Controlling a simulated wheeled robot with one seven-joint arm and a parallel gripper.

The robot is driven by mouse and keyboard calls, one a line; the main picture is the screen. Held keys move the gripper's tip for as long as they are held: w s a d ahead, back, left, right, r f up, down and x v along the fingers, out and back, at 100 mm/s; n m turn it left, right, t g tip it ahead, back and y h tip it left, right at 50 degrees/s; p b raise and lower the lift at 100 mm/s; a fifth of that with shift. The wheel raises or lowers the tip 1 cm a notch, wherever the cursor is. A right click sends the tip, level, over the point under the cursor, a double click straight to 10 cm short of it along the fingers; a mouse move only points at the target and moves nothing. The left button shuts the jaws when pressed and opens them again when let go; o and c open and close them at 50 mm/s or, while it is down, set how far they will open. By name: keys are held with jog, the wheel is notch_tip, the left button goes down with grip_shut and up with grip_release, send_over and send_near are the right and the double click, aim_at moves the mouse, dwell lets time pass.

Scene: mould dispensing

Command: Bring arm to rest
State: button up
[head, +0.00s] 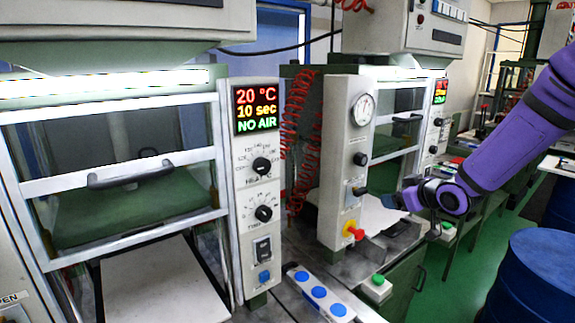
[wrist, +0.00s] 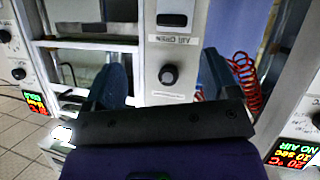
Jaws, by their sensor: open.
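My purple arm reaches in from the right in the head view. My gripper (head: 400,197) is at its end, beside the front of the control panel with the round gauge (head: 345,150). In the wrist view the two blue fingers of my gripper (wrist: 162,70) stand wide apart with nothing between them. Behind them is a light panel with a black knob (wrist: 168,75) and a switch above it. I cannot tell whether the fingers touch the panel.
The near press has a handled door (head: 130,175) and a display (head: 256,108) reading 20 °C, 10 sec, NO AIR. A strip with blue buttons (head: 319,292) lies on the bench. A blue drum (head: 535,275) stands at lower right. Green floor shows beyond the bench.

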jog(key=s+d+r+m+g+h, duration=0.1)
jog(key=s+r+m+g+h, duration=0.15)
jog(key=s+r, duration=0.45)
jog(key=s+d+r+m+g+h, duration=0.15)
jog(key=s+r+h, duration=0.25)
jog(key=s, duration=0.5)
jog(key=s+a+r+m+g+y, duration=0.1)
jog(key=s, duration=0.9)
jog(key=s+a+r+m+g, duration=0.1)
jog(key=s+r+m, duration=0.1)
jog(key=s, duration=0.9)
jog(key=shift+g+y, duration=0.3)
jog(key=shift+y, duration=0.05)
